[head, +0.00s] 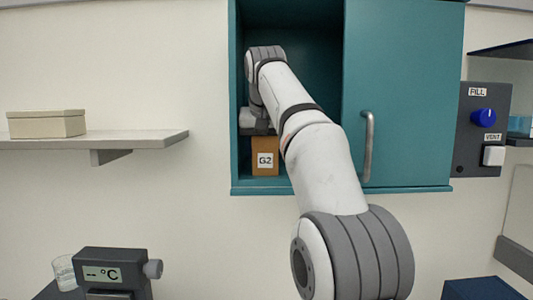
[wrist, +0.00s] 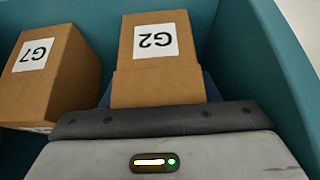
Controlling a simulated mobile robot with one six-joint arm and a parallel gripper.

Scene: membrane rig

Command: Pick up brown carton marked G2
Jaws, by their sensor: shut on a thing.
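The brown carton marked G2 (head: 265,157) stands inside the teal cabinet, low at its left side, in the head view. Its white G2 label faces out. In the wrist view the same carton (wrist: 155,80) shows with its label upside down, right in front of my gripper (wrist: 158,102). My gripper is shut on the G2 carton; its fingertips are mostly hidden beneath and behind it. In the head view my gripper (head: 258,130) is at the top of the carton, inside the cabinet's open left part.
A second brown carton marked G7 (wrist: 55,75) stands close beside G2. The teal cabinet's wall (wrist: 270,60) is close on the other side. The sliding or hinged door (head: 415,100) with a handle covers the cabinet's right part. A shelf (head: 130,139) holds a beige box (head: 46,125).

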